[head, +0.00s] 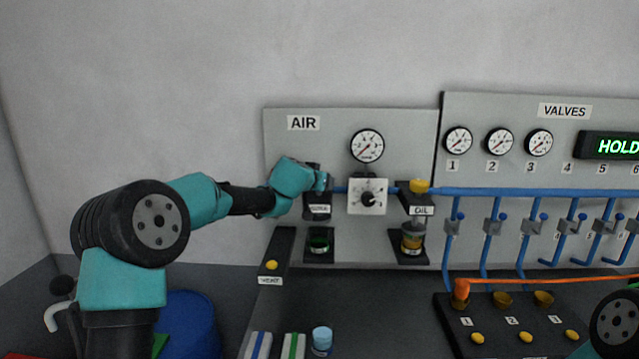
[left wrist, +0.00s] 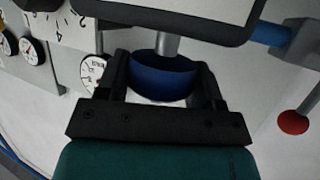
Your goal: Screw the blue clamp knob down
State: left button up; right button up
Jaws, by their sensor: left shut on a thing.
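The blue clamp knob (left wrist: 163,77) shows in the left wrist view as a round dark-blue cup on a short metal stem. The stem runs to the dark-edged block above it in that view. My left gripper (head: 321,182) is at the AIR panel, above the small black shelf. Its two black fingers stand on either side of the knob in the left wrist view, and it is shut on the knob. In the head view the gripper hides most of the knob. Only part of my right arm shows at the right edge; its gripper is out of view.
A white dial box (head: 367,196) and a round gauge (head: 367,146) are right of the left gripper. The green-topped cup (head: 319,242) sits on a lower shelf. The OIL unit (head: 413,241) is further right.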

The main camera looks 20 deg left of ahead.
pick_arm(q)
jog(key=shift+s, duration=0.1)
jog(key=o, duration=0.9)
